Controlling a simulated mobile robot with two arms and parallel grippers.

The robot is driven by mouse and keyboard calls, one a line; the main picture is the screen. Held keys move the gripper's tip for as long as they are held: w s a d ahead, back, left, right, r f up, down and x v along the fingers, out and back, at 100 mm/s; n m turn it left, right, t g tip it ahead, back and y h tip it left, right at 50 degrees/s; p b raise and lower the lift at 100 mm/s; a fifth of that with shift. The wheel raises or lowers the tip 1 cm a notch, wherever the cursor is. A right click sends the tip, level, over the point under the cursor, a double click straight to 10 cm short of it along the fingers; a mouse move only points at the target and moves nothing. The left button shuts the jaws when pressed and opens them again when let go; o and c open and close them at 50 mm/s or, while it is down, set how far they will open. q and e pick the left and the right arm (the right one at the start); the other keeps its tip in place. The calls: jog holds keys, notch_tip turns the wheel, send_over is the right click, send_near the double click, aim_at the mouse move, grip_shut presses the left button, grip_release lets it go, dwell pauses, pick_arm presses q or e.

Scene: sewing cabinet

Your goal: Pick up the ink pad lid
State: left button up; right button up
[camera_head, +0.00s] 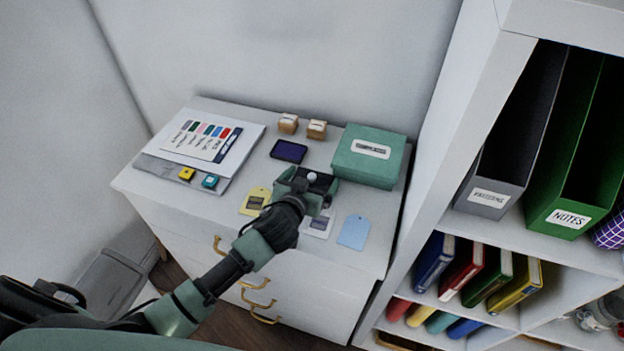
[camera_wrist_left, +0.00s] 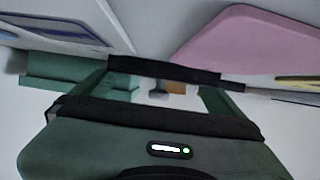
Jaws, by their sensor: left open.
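The ink pad (camera_head: 289,151) lies on the cabinet top as a dark purple rectangle. My left gripper (camera_head: 312,184) is open, low over the cabinet top, in front of the pad and left of the green box. A small pale round knob (camera_head: 311,177) shows between its fingers; a grey knob-like shape (camera_wrist_left: 158,95) also shows between them in the left wrist view. I cannot tell whether this knob belongs to the ink pad lid, nor whether the fingers touch it. No lid can be made out clearly. My right gripper is not in view.
A labelled green box (camera_head: 392,164) stands close right of the gripper. Two wooden stamps (camera_head: 317,129) stand behind. Yellow (camera_head: 254,201) and blue (camera_head: 354,232) tags lie in front. A card sheet (camera_head: 190,137) lies at left. A white shelf (camera_head: 445,125) rises at right.

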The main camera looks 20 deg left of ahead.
pick_arm(q)
jog(key=c, duration=1.2)
jog(key=shift+c, duration=1.3)
